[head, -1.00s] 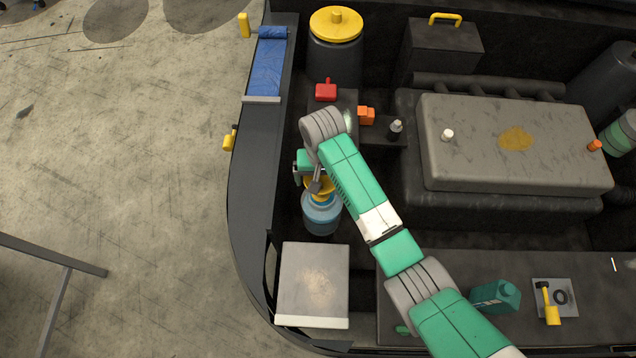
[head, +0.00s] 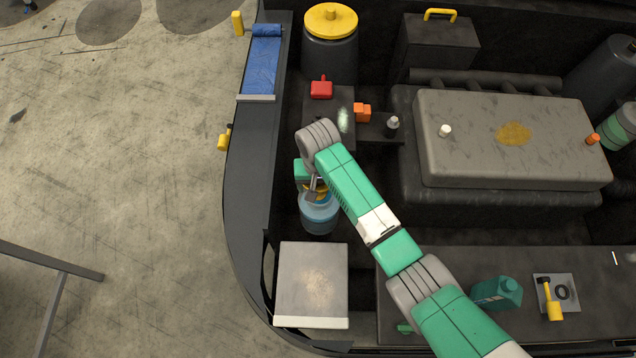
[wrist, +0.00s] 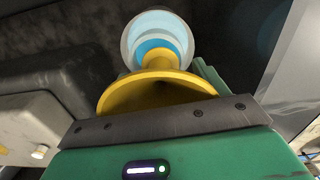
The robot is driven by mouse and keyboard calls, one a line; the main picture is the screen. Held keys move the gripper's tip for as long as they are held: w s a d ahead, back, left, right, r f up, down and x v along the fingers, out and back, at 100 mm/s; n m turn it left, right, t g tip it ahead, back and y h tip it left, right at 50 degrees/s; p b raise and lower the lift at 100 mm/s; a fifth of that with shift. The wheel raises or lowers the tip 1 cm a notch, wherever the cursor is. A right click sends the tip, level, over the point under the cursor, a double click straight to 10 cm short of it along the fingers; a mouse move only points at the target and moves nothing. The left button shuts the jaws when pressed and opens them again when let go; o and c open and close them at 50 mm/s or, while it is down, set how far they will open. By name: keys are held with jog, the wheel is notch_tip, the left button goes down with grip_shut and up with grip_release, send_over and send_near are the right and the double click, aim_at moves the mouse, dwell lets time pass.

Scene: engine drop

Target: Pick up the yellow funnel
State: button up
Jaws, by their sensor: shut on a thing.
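The yellow funnel (wrist: 158,93) fills the middle of the wrist view, its wide mouth toward my gripper and its narrow end toward a blue-and-white round container (wrist: 153,30). In the head view only a small part of the funnel (head: 321,186) shows above the blue container (head: 319,216). My gripper (head: 313,192) is at the funnel, its grey fingers shut on it. The wrist view shows a dark finger bar (wrist: 165,124) across the funnel's near rim. I cannot tell whether the funnel's narrow end is still inside the container.
A light grey box (head: 312,283) stands just in front of the container. The dark left wall (head: 245,190) of the bay is close to my gripper. A large grey engine cover (head: 510,140) is to the right. A red object (head: 321,89) and an orange one (head: 362,112) lie behind.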

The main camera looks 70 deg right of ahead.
notch_tip(320, 180, up, 4)
jog(key=shift+p, duration=0.75)
jog(key=s+a+p, duration=0.1)
jog(key=s+a, duration=0.2)
jog(key=a, duration=0.1)
jog(key=s+a+p, duration=0.1)
jog(key=s+a, duration=0.1)
jog(key=a, duration=0.3)
jog(key=s+a+r, duration=0.1)
jog(key=s+a, duration=0.2)
jog(key=a, duration=0.1)
jog(key=shift+s+a+p, duration=0.2)
jog(key=shift+s+p, duration=0.15)
jog(key=shift+p, duration=0.05)
